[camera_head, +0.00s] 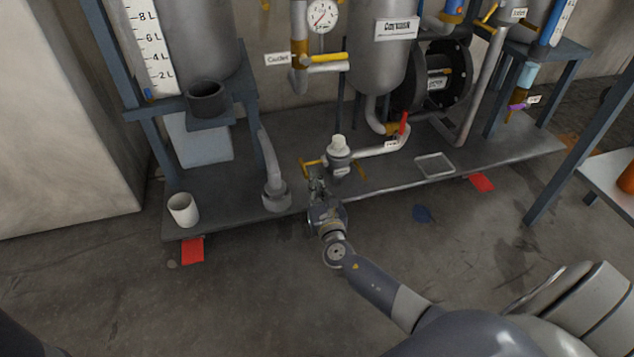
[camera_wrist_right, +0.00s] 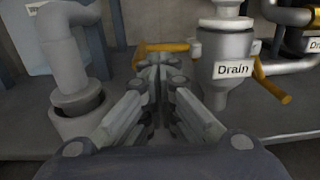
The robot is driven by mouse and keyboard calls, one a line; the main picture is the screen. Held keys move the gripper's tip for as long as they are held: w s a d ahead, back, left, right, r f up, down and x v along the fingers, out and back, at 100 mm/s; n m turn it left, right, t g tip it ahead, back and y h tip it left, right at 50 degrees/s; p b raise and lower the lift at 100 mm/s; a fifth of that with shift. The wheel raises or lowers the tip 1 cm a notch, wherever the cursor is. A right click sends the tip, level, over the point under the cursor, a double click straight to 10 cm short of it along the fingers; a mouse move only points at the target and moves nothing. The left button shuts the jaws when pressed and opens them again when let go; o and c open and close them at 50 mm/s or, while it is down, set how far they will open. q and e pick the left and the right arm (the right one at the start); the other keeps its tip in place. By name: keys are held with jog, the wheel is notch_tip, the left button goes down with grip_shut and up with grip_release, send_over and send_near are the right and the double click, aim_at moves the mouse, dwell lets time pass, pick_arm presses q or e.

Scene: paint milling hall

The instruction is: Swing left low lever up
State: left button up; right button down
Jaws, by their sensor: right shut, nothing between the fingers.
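The left low lever (camera_head: 309,163) is a yellow handle on the left side of the grey drain fitting (camera_head: 339,160), low over the platform. In the right wrist view the lever (camera_wrist_right: 160,47) runs roughly level, just beyond and above the fingertips, left of the fitting (camera_wrist_right: 228,60) labelled "Drain". My right gripper (camera_head: 317,184) is shut and empty, pointing at the lever. The right gripper (camera_wrist_right: 160,70) partly covers the lever's lower side, so I cannot tell whether they touch. My left gripper is out of view.
A second yellow lever (camera_head: 360,169) sits on the fitting's right side. A red lever (camera_head: 404,123) stands upright farther right. A grey pipe (camera_head: 270,165) ends in a socket to the left. A white cup (camera_head: 183,209) stands on the platform (camera_head: 235,218). Floor in front is open.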

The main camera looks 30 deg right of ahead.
jog(key=shift+w+a+r+y, duration=0.1)
jog(key=shift+a+y, duration=0.05)
jog(key=shift+a, duration=0.4)
jog(key=shift+w+a+r+y, duration=0.1)
jog(key=shift+a+y, duration=0.05)
jog(key=shift+a, duration=0.4)
jog(key=shift+r+p, duration=0.45)
jog(key=shift+a+f+b, duration=0.1)
jog(key=shift+f+b, duration=0.6)
jog(key=shift+s+a, duration=0.1)
jog(key=shift+s, duration=0.15)
jog(key=p+v, duration=0.2)
jog(key=v, duration=0.6)
jog(key=shift+s+f, duration=0.25)
